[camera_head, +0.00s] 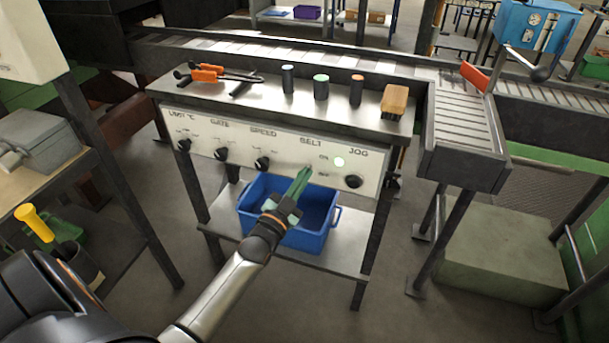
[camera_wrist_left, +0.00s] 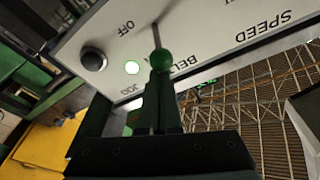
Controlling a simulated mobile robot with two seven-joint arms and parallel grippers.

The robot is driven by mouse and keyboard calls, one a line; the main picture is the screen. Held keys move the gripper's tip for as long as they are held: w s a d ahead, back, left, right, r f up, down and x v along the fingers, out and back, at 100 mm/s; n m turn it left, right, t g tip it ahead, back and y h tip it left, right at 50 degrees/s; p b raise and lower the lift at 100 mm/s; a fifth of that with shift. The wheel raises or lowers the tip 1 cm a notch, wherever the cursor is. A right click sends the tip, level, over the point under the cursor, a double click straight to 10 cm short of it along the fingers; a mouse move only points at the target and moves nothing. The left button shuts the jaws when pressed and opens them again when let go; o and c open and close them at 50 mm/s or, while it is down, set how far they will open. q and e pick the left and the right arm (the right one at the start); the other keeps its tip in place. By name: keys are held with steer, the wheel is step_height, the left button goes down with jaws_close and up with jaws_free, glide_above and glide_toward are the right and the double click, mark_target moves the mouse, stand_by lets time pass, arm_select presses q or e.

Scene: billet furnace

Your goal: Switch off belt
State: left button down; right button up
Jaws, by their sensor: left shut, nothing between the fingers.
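The control panel (camera_head: 285,158) carries the labels LIMIT, GATE, SPEED, BELT and JOG. The belt switch, a thin metal lever with a green ball (camera_wrist_left: 166,58), stands out from the panel near the OFF mark. My left gripper (camera_head: 306,171) is shut and empty in front of the BELT section, hiding the lever in the head view. In the left wrist view its fingertips (camera_wrist_left: 161,76) are at the ball; I cannot tell if they touch.
The black JOG knob (camera_head: 354,181) is right of the lamp. A blue bin (camera_head: 312,240) stands on the shelf below. A roller conveyor (camera_head: 465,115) runs behind and right.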

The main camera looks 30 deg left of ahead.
step_height(320, 180, down, 8)
steer(key=b, duration=1.1)
steer(key=w+r+n+t+y+b, duration=0.15)
steer(key=w+r+t, duration=0.25)
steer(key=r, duration=0.5)
steer(key=w+r+n+t+y+b, duration=0.15)
steer(key=w+r+t, duration=0.3)
steer(key=r, duration=0.45)
arm_select(q)
steer(key=f+t+b, duration=0.2)
steer(key=t, duration=0.1)
steer(key=f+m+t+b, duration=0.1)
steer(key=f+t, duration=0.2)
steer(key=shift+s+f+m+b, duration=0.2)
steer(key=shift+f+m+b, duration=0.1)
steer(key=shift+b, duration=0.1)
arm_select(e)
steer(key=s+a+r+n+t+y, duration=0.1)
steer(key=s+r+n+t+y, duration=0.1)
steer(key=r, duration=0.7)
steer(key=s+a+r+n+t+y, duration=0.1)
steer(key=s+r+n+t+y, duration=0.1)
steer(key=s+r+n+y, duration=0.3)
step_height(320, 180, up, 4)
steer(key=y, duration=0.2)
steer(key=shift+a+n+y, duration=0.25)
steer(key=shift+n+y, duration=0.05)
steer(key=shift+n, duration=0.1)
